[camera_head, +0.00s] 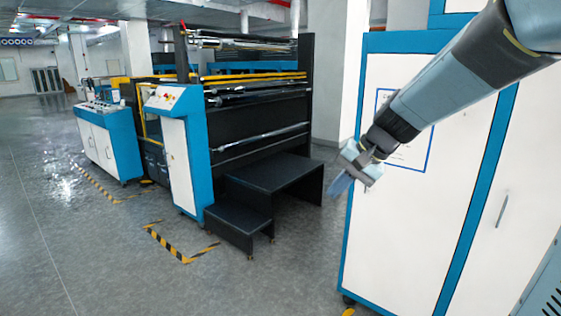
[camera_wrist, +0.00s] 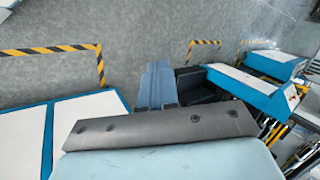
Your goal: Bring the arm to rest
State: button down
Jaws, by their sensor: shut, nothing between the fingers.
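My arm reaches in from the upper right of the head view, bent down and to the left. My gripper (camera_head: 340,184) hangs in the air in front of the white cabinet with blue edges (camera_head: 392,215). Its fingers are together and hold nothing. In the wrist view, my gripper (camera_wrist: 157,72) points out over the grey floor, with its fingers side by side. I cannot tell the exact gap between my gripper and the cabinet face.
A black laminating machine (camera_head: 262,125) with rollers stands at the middle left, with black steps (camera_head: 262,190) at its front. A blue and white control console (camera_head: 182,150) stands beside it. Yellow-black floor markings (camera_head: 172,245) lie on open grey floor (camera_head: 110,275).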

jog(key=s+d+r+n+t+h, duration=0.1)
jog(key=s+d+n+h, duration=0.1)
jog(key=s+d, duration=0.3)
jog(key=s+d+r+n+t+h, duration=0.1)
jog(key=s+d+h, duration=0.3)
jog(key=s, duration=0.8)
jog(key=shift+d+r+n+t, duration=0.4)
jog(key=shift+d+t, duration=0.1)
jog(key=shift+d, duration=0.25)
jog(key=c, duration=1.8)
grip_release()
